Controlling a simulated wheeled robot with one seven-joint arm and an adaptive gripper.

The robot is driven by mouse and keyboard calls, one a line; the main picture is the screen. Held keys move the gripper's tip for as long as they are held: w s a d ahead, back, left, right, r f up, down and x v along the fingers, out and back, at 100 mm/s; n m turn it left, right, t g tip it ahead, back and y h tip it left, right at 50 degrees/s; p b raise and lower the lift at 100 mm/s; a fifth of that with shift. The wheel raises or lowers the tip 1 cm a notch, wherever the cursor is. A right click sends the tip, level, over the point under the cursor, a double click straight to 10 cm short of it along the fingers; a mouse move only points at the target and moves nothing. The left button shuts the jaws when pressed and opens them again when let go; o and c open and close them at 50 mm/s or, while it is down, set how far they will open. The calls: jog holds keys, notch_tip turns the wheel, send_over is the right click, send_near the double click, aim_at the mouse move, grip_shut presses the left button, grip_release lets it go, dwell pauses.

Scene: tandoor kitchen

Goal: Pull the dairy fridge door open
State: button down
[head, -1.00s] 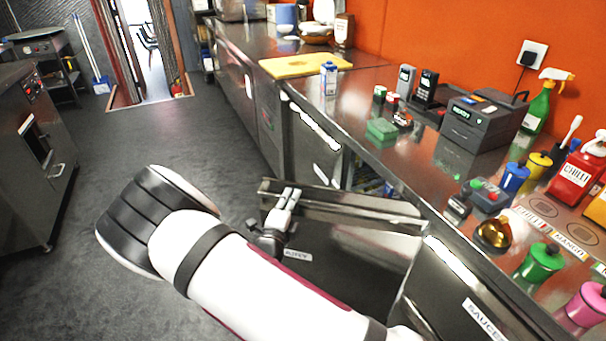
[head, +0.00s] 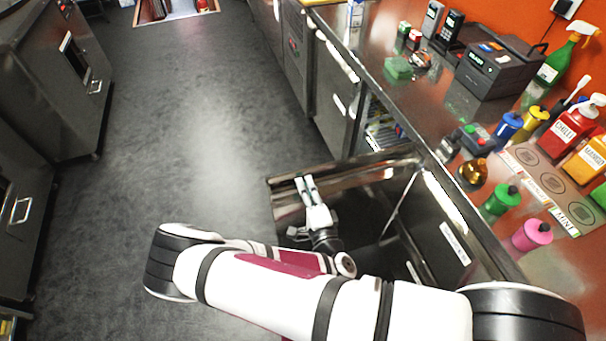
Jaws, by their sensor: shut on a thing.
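The dairy fridge door (head: 355,171) is a dark steel panel under the counter, below the middle of the head view. It stands swung out from the counter front at a wide angle. Its bright top edge runs from the counter toward the aisle. My gripper (head: 306,188) is shut on the door handle at the top near the free end. My wrist and arm hide the handle's grasped part and much of the lower door face. Beyond the door, part of the fridge interior (head: 380,137) shows, with some items inside.
Open grey floor (head: 200,110) lies left, up to steel units (head: 60,95).

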jog(key=shift+s+d+y, duration=0.1)
jog(key=shift+s+y, duration=0.2)
jog(key=shift+s, duration=0.25)
jog(key=c, duration=1.9)
grip_release()
